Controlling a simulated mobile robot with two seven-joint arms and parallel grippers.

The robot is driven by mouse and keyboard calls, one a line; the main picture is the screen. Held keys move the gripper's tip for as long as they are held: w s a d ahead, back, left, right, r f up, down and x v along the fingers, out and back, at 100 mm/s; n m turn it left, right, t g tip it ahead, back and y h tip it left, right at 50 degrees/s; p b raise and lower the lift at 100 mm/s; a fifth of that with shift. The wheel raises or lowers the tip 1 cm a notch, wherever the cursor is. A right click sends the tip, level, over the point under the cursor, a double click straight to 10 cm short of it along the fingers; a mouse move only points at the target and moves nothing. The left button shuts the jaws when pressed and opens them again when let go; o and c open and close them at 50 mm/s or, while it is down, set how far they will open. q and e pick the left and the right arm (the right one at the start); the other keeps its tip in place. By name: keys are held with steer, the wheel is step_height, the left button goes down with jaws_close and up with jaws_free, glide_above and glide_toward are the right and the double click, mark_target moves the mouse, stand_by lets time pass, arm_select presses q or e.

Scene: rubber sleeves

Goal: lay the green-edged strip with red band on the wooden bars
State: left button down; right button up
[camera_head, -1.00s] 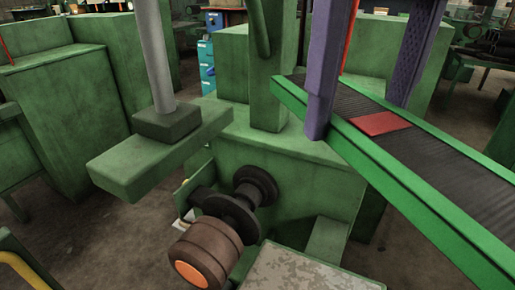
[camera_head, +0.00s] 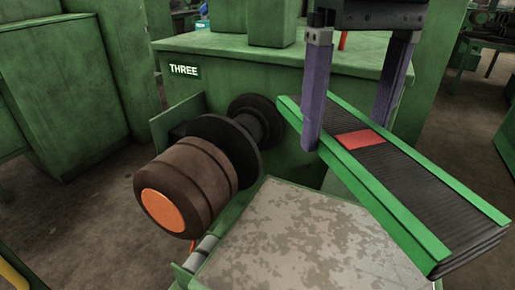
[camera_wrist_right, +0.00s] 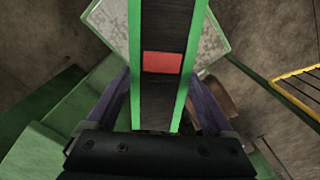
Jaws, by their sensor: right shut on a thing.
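The green-edged strip (camera_head: 425,185) has a dark ribbed top and a red band (camera_head: 360,139) across it. It slants from the centre to the lower right in the head view. My right gripper (camera_head: 345,136) is shut on it, with one purple finger at each long edge near the red band. In the right wrist view the strip (camera_wrist_right: 161,100) runs up the middle between the fingers. It is held over the right side of a mottled grey metal top (camera_head: 290,240). I do not see the wooden bars. My left gripper is not in view.
A green machine marked THREE (camera_head: 225,65) stands behind. A brown roller with an orange end (camera_head: 190,183) juts out left of the metal top. Green cabinets (camera_head: 70,90) stand at the left. A yellow rail (camera_wrist_right: 298,72) shows in the right wrist view.

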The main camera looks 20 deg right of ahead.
mark_target(320, 241)
step_height(320, 241, down, 16)
steer(key=shift+f+b, duration=0.15)
steer(key=shift+b, duration=0.65)
steer(key=o, duration=1.1)
steer(key=shift+f, duration=0.1)
steer(key=shift+o, duration=0.2)
